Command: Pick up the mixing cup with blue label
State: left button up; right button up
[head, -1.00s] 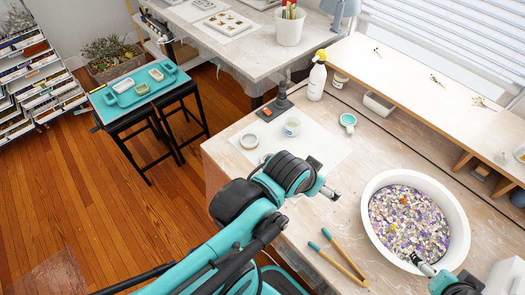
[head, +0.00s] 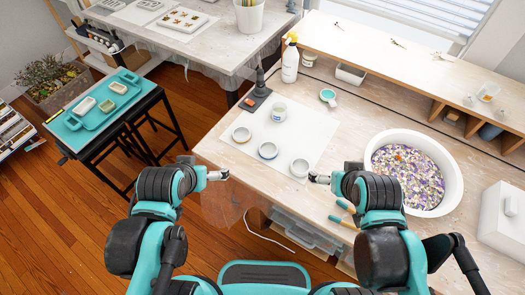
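The mixing cup with blue label (head: 267,150) appears to be the small white cup with a blue band, standing on the white mat (head: 300,135) on the workbench. A cup with a tan band (head: 241,134) stands to its left and a pale greyish cup (head: 299,167) to its right. A larger cup (head: 278,113) stands behind. My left gripper (head: 224,174) is beyond the bench's front edge in the picture, left of and nearer than the blue-banded cup. My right gripper (head: 314,177) is close to the greyish cup's right. Both look empty; their finger openings are too small to judge.
A white bowl of colourful chips (head: 455,185) stands at the right. Wood-handled tools (head: 343,222) lie near my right arm. A spray bottle (head: 290,60), dark stand (head: 256,98) and green-rimmed magnifier-like item (head: 328,96) stand behind the mat.

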aim_at(279, 109)
jog(key=i+j+z, duration=0.1)
jog(key=j+z, duration=0.2)
jog(key=j, duration=1.6)
jog(key=i+j+z, duration=0.15)
jog(key=i+j, duration=0.15)
jog(key=i, duration=0.2)
jog(key=i+j+z, duration=0.1)
jog(key=i+j, duration=0.25)
jog(key=i, duration=0.1)
